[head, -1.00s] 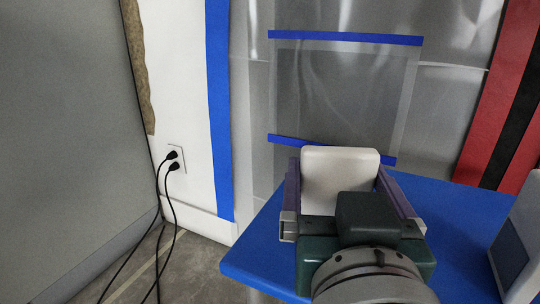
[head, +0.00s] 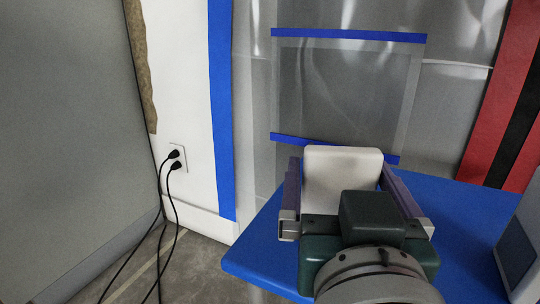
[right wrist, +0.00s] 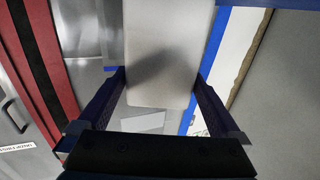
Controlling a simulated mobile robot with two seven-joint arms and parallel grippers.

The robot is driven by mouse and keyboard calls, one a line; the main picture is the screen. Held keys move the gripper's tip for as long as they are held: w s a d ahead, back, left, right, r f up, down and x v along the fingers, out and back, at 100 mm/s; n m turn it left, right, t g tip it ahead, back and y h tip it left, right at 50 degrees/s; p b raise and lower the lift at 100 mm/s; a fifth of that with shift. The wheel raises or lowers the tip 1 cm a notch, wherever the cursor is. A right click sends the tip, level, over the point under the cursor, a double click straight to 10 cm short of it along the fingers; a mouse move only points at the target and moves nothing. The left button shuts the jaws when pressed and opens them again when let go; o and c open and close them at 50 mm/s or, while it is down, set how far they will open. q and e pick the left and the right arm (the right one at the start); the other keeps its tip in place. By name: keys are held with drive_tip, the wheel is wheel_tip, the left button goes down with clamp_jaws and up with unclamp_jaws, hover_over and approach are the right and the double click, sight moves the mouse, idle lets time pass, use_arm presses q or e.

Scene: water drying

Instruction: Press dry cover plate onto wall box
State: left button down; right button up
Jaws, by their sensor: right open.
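My right gripper (head: 340,190) is open, with its two purple fingers on either side of a pale, rounded, box-like object (head: 342,172). In the right wrist view the object (right wrist: 165,50) lies between the fingers (right wrist: 160,82) and runs out of the top of the picture. I cannot tell whether the fingers touch it, or whether it is the cover plate. A small white plate (head: 181,164) sits on the white wall at the left, with two black plugs (head: 175,154) in it. No open wall box is recognisable. My left gripper is not in view.
A blue tabletop (head: 455,225) lies below and around my right gripper. A white unit with a dark panel (head: 516,253) stands at its right edge. Blue tape (head: 222,110) runs down the wall. Black cords (head: 169,200) hang to the floor. A large grey panel (head: 70,130) fills the left.

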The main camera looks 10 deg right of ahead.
drive_tip(key=shift+s+a+b, duration=0.2)
drive_tip(key=shift+s+b, duration=0.1)
drive_tip(key=shift+s, duration=0.4)
idle(0.4)
drive_tip(key=c, duration=1)
drive_tip(key=shift+r+p, duration=2.05)
drive_tip(key=shift+r, duration=0.95)
